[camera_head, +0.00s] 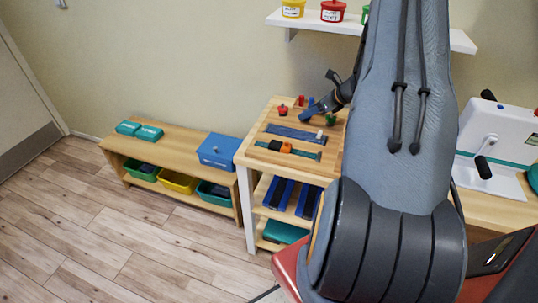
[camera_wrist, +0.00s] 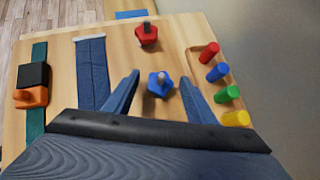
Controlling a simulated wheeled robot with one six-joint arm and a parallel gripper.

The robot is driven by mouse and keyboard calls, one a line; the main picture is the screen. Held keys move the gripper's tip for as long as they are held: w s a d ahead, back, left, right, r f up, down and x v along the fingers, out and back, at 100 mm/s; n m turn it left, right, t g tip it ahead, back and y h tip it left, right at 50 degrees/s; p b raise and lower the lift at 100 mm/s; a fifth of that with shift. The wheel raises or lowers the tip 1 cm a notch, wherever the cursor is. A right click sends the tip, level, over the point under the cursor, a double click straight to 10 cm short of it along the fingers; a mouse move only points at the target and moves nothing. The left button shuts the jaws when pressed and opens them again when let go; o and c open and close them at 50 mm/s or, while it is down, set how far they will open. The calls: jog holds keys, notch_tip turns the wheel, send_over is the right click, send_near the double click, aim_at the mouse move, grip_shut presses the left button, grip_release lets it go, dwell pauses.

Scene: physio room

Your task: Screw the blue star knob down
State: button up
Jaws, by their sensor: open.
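The blue star knob (camera_wrist: 160,82) sits on a wooden board (camera_wrist: 120,50) in the wrist view, with a grey stud end showing at its middle. My gripper (camera_wrist: 159,78) is open, with one blue finger on each side of the knob and a visible gap to each. The knob is not held. In the head view my gripper (camera_head: 313,111) is over the board on the small table, and I cannot clearly make out the blue knob there.
A red knob (camera_wrist: 147,34) stands beyond the blue one. Red, blue, green and yellow pegs (camera_wrist: 222,92) line the right side. An orange and black block (camera_wrist: 31,86) is at the left. A wall shelf (camera_head: 390,31) hangs behind my arm. A low bench (camera_head: 178,150) stands left.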

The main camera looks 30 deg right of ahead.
jog(key=b+v, duration=0.2)
jog(key=v, duration=0.5)
jog(key=shift+d+b, duration=0.1)
jog(key=shift+b, duration=0.2)
jog(key=w+a+r+m+h+b, duration=0.35)
jog(key=w+a+m, duration=0.2)
jog(key=m, duration=0.45)
jog(key=s+a+f+m+g+b, duration=0.1)
jog(key=s+a+m+b, duration=0.1)
jog(key=a+m, duration=0.2)
jog(key=s+a+f+m+g+h+b, duration=0.1)
jog(key=s+a+m+b, duration=0.1)
jog(key=a+m, duration=0.3)
jog(key=s+a+f+m+g+h+b, duration=0.1)
jog(key=a+m, duration=0.4)
jog(key=m, duration=0.5)
jog(key=shift+s+a+h+b, duration=0.1)
jog(key=shift+s+h+b, duration=0.15)
jog(key=shift+s+b, duration=0.65)
jog(key=s+a+f+m+g+y+b, duration=0.1)
jog(key=s+a+f+m+g+b, duration=0.1)
jog(key=s+a+m, duration=0.6)
jog(key=s+a+f+g, duration=0.1)
jog(key=s+a+f, duration=0.1)
jog(key=shift+a+g+b, duration=0.3)
jog(key=shift+a+b, duration=0.05)
jog(key=shift+b, duration=0.05)
jog(key=shift+s, duration=0.15)
